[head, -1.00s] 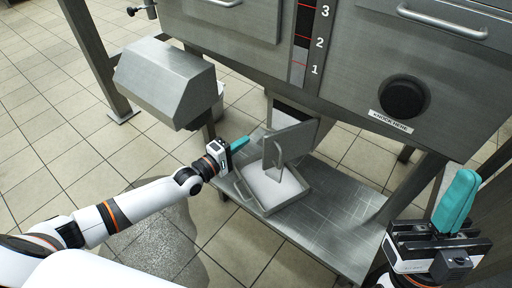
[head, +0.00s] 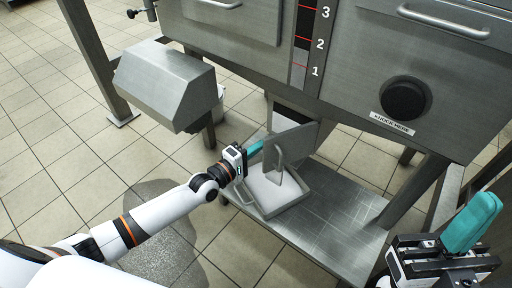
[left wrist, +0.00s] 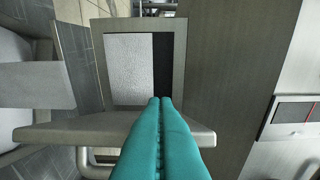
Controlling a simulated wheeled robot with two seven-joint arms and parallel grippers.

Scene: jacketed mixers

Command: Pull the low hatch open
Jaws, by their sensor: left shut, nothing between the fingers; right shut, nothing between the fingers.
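The low hatch (head: 292,146) is a grey metal flap with a bow handle (head: 279,158); it stands swung out at an angle from the chute under the big vessel. My left gripper (head: 256,148) is shut and empty, its teal fingertips at the flap's left edge. In the left wrist view the shut fingers (left wrist: 160,102) cross the hatch's edge (left wrist: 75,130), tips on the side of the framed chute mouth (left wrist: 128,70), with pale material and a dark strip inside. Contact with the flap cannot be told. My right gripper (head: 472,222) is shut and empty at lower right.
A tray (head: 303,203) of white material sits below the hatch on a metal shelf (head: 345,225). A grey metal box (head: 165,85) hangs at left. A black round knob (head: 405,98) is on the vessel, above a "KNOCK HERE" label.

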